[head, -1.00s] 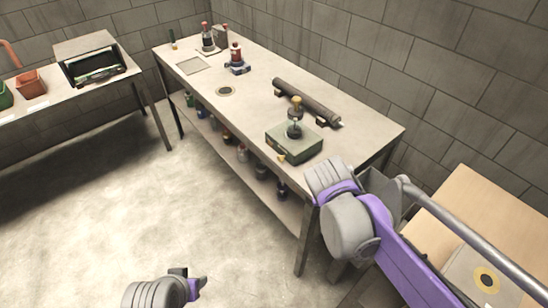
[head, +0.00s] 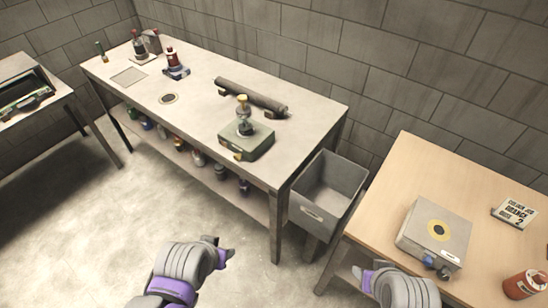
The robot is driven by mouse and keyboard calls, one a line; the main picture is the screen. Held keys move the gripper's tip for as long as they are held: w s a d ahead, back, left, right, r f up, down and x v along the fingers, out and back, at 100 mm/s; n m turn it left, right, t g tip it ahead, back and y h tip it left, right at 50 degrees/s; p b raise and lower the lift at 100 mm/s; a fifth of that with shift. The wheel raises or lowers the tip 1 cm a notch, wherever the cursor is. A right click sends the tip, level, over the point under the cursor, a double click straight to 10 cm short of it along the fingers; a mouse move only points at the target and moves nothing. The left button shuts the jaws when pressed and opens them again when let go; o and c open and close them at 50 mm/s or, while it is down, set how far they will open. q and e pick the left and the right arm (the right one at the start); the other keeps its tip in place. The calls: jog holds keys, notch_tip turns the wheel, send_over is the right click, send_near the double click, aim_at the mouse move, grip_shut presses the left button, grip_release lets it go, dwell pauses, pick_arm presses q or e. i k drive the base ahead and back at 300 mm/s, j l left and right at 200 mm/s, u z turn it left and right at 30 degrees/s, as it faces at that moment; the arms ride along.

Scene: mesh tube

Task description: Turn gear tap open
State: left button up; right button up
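A grey box (head: 436,233) with a yellow ring on its top sits on the wooden table at the right. A small blue tap-like part (head: 430,263) sticks out of its front side, with another fitting beside it. I cannot tell whether this is the gear tap or how it is turned. My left gripper (head: 222,250) is at the bottom centre, over the floor; its fingers look spread with nothing between them. My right gripper (head: 362,277) is low at the wooden table's front edge, left of the grey box and apart from it; its fingers are too small to read.
A grey bin (head: 328,190) stands between the wooden table (head: 405,170) and the long workbench (head: 210,105). The bench bears a green box (head: 246,143) with a brass-topped fitting and a dark pipe (head: 252,95). A lettered card (head: 515,212) and red jar (head: 524,285) lie right of the grey box.

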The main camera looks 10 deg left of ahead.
aim_at(237, 156)
jog(key=j+z, duration=0.2)
jog(key=z, duration=0.25)
jog(key=i+j+z, duration=0.1)
jog(key=j+z, duration=0.15)
jog(key=z, duration=0.2)
jog(key=j+z, duration=0.2)
jog(key=z, duration=0.25)
jog(key=j+z, duration=0.25)
jog(key=k+j+z, duration=0.15)
jog(key=j+z, duration=0.15)
jog(key=k+j+z, duration=0.25)
jog(key=j, duration=0.15)
jog(key=k+j+z, duration=0.15)
jog(key=j, duration=0.2)
jog(key=k+j+z, duration=0.15)
jog(key=j, duration=0.15)
jog(key=k+j+z, duration=0.15)
jog(key=j, duration=0.15)
jog(key=k+j, duration=0.65)
jog(key=j, duration=0.2)
jog(key=k+j+z, duration=0.1)
jog(key=k+j, duration=0.5)
jog(key=j, duration=0.2)
